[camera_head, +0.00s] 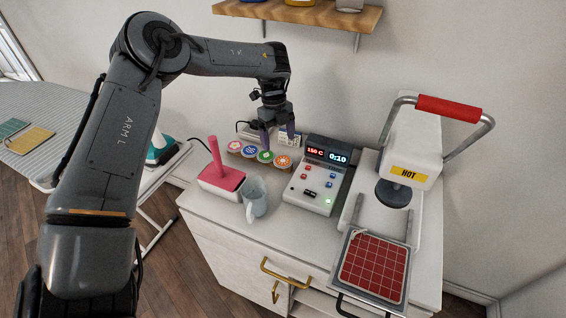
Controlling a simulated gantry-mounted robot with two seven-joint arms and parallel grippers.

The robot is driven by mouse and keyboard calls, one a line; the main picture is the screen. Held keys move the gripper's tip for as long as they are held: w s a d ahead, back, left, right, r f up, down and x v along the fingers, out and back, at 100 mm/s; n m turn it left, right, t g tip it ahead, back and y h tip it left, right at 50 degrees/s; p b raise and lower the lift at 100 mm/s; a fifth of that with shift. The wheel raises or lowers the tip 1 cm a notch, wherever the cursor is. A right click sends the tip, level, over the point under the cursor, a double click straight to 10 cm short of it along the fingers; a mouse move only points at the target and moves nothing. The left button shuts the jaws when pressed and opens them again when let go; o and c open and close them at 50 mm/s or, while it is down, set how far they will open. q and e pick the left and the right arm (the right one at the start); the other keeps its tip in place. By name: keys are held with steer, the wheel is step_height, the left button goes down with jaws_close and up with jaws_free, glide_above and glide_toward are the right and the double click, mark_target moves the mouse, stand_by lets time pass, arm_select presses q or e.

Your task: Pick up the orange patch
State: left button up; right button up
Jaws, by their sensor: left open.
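The orange patch (283,161) is a round disc at the right end of a row of round patches on a wooden holder on the white cabinet top. My left gripper (278,135) points down from above, with its two dark fingers spread apart and nothing visible between them. It shows just above and behind the row in the picture, close to the green and orange patches. I cannot tell its exact height over them. My right gripper is not in view.
Pink (235,146), blue (250,151) and green (266,157) patches sit left of the orange one. A heat press (408,150) stands far right.

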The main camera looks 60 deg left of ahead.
mark_target(283, 161)
arm_select(q)
steer(key=shift+d+f, duration=0.15)
steer(key=shift+f, duration=0.6)
steer(key=shift+w+f+b, duration=0.15)
steer(key=shift+f+b, duration=0.15)
steer(key=shift+f, duration=0.25)
steer(key=shift+w+d+f+b, duration=0.15)
steer(key=shift+f+b, duration=0.25)
steer(key=shift+f, duration=0.7)
steer(key=shift+w+d+f+b, duration=0.15)
steer(key=shift+f+b, duration=0.25)
steer(key=shift+f, duration=0.7)
steer(key=shift+f, duration=0.25)
steer(key=shift+c, duration=0.5)
steer(key=c, duration=1)
steer(key=shift+c, duration=0.2)
